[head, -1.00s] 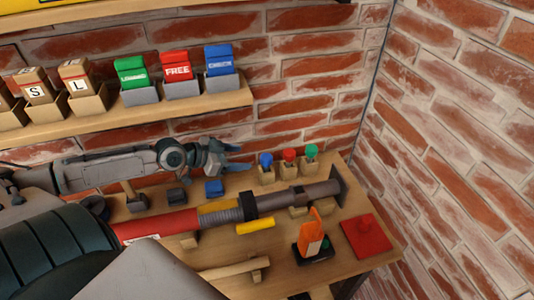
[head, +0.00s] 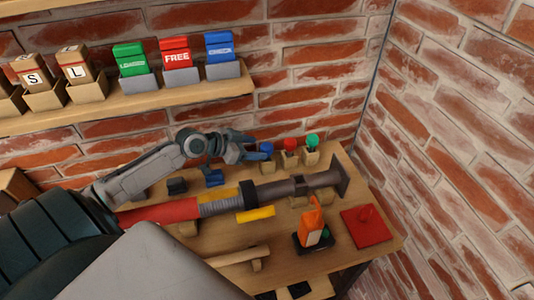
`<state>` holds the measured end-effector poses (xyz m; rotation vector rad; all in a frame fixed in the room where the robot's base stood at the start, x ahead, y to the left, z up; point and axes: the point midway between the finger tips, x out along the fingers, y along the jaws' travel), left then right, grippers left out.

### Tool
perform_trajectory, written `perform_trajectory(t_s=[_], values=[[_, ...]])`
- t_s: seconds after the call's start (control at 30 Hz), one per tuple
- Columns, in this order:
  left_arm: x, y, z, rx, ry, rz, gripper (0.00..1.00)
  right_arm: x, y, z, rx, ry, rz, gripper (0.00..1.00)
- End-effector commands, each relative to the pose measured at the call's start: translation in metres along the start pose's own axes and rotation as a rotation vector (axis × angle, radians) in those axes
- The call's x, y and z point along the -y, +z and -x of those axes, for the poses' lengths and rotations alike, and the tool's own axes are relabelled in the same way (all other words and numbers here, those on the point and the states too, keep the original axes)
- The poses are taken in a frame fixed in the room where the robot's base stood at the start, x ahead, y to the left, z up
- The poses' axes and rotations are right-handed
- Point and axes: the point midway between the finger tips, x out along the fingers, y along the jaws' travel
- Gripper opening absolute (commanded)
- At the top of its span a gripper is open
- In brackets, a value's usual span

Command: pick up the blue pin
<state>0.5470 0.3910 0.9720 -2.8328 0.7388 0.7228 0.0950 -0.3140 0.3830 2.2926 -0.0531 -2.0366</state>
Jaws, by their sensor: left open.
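The blue pin (head: 267,148) has a round blue head and stands in a small wooden block at the back of the table, leftmost in a row with the red pin (head: 290,145) and the green pin (head: 312,140). My left gripper (head: 255,147) is open, with its fingertips immediately left of the blue head. One finger overlaps the pin's left edge in the picture; I cannot tell whether they touch. My right gripper is not in view.
A long red and grey tool (head: 165,213) lies across the table (head: 285,225) in front of the pins. An orange item on a black base (head: 311,225) and a red plate (head: 370,228) are at right. A shelf (head: 130,107) with boxes hangs above.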

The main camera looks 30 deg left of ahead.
Motion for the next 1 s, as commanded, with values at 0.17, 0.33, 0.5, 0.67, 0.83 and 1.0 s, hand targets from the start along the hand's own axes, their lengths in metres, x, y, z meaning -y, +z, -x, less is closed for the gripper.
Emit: perform_trajectory(t_s=[0.17, 0.33, 0.5, 0.67, 0.83, 1.0], values=[[-0.001, -0.003, -0.009, -0.004, -0.001, 0.005, 0.6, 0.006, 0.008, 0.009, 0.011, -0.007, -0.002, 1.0], [-0.004, -0.005, -0.026, -0.004, 0.0, 0.005, 0.6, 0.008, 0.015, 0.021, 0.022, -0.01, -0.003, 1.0], [-0.004, -0.003, -0.043, -0.002, -0.001, 0.004, 0.6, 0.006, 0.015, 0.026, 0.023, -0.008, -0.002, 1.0], [-0.004, -0.002, -0.051, -0.001, 0.0, 0.001, 0.6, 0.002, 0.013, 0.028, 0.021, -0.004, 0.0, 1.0], [-0.004, -0.001, -0.052, 0.0, 0.0, 0.0, 0.6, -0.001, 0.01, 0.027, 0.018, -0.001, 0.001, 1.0], [-0.004, -0.001, -0.051, 0.0, 0.0, 0.0, 0.39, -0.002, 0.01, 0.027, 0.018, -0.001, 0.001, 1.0]])
